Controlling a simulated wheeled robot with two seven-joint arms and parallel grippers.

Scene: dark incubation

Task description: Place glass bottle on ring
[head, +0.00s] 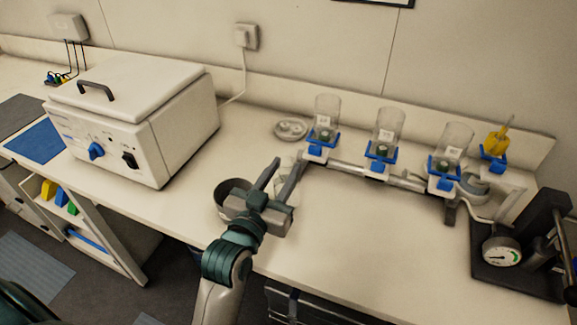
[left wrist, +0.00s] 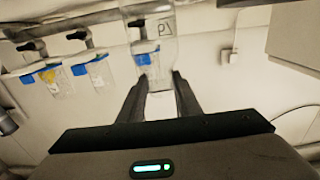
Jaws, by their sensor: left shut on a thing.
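My left gripper (head: 275,168) is above the bench near its middle, fingers pointing away from me. It is shut on a pale, clear glass bottle (head: 286,187), partly hidden by the fingers. In the left wrist view the bottle (left wrist: 161,104) shows faintly between the two fingertips; its outline blends with the glassware behind. A dark round ring-like piece (head: 222,190) sits on the bench just left of the gripper, partly covered by it. I cannot tell for sure that this is the ring. The bottle appears apart from it. My right gripper is out of view.
A metal manifold with several blue-clamped holders and three clear cylinders (head: 388,128) stands at back right. A small round dish (head: 291,128) is behind the gripper. A white box instrument (head: 135,120) stands left; a gauge stand (head: 503,252) is at right. The front middle bench is clear.

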